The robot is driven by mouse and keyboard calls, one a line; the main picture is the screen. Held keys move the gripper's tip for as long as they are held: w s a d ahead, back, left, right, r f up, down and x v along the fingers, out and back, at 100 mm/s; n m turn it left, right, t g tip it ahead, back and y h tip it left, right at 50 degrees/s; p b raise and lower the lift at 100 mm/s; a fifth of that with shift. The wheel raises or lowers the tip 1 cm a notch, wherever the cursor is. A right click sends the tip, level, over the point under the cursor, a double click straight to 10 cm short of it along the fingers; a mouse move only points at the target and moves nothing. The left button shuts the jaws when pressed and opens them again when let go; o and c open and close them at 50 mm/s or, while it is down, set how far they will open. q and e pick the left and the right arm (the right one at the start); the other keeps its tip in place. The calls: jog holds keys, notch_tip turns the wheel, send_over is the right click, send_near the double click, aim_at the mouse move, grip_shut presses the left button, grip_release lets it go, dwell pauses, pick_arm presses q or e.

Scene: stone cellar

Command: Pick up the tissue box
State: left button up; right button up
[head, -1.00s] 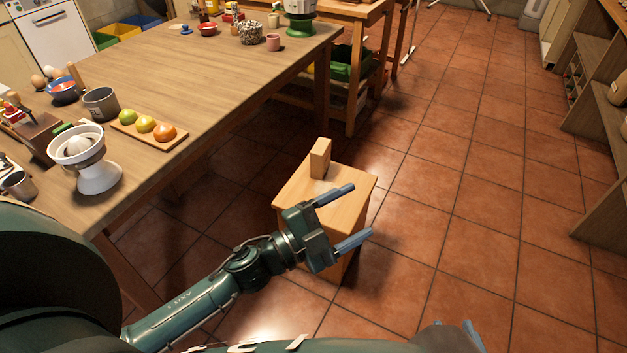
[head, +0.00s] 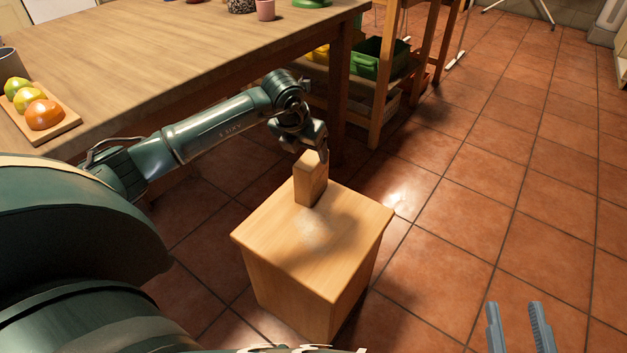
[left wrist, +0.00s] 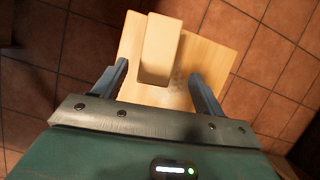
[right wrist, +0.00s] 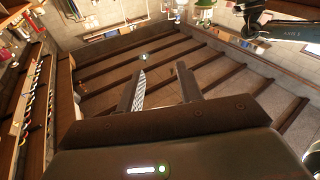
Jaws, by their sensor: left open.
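The tissue box, a plain upright wooden-coloured block (head: 309,183), stands near the back corner of a small wooden stand (head: 300,245). My left gripper (head: 320,150) is just above and behind the box in the head view; its fingers are partly hidden there. In the left wrist view the box (left wrist: 160,48) lies ahead, between the lines of the two spread fingers (left wrist: 158,80), nearer the left one. The gripper is open and seems not to touch it. My right gripper (head: 520,325) is open and empty at the lower right, away from the stand.
A long wooden table (head: 180,60) runs along the left, its edge close to my left arm. A board with fruit (head: 60,128) sits on it. A shelf rack with a green crate (head: 370,62) stands behind. Tiled floor (head: 500,200) to the right is clear.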

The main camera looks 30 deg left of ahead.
aim_at(310, 161)
pick_arm(q)
jog(key=b+x, duration=0.1)
jog(key=x, duration=0.3)
jog(key=shift+s, duration=0.1)
jog(key=b+x, duration=0.2)
jog(key=x, duration=0.3)
jog(key=shift+a+r+b, duration=0.15)
jog(key=shift+b, duration=0.2)
jog(key=shift+w+f, duration=0.2)
jog(key=shift+w, duration=0.1)
pick_arm(e)
jog(key=shift+w+a+r+t+y, duration=0.2)
jog(key=shift+a+r+t+y, duration=0.1)
jog(key=shift+r+t+y, duration=0.25)
pick_arm(q)
jog(key=shift+f, duration=0.2)
pick_arm(e)
jog(key=shift+f+g, duration=0.35)
jog(key=shift+f, duration=0.2)
pick_arm(q)
jog(key=shift+c, duration=0.5)
pick_arm(e)
jog(key=shift+m, duration=0.3)
pick_arm(q)
jog(key=c, duration=1.1)
pick_arm(e)
jog(key=shift+r, duration=0.15)
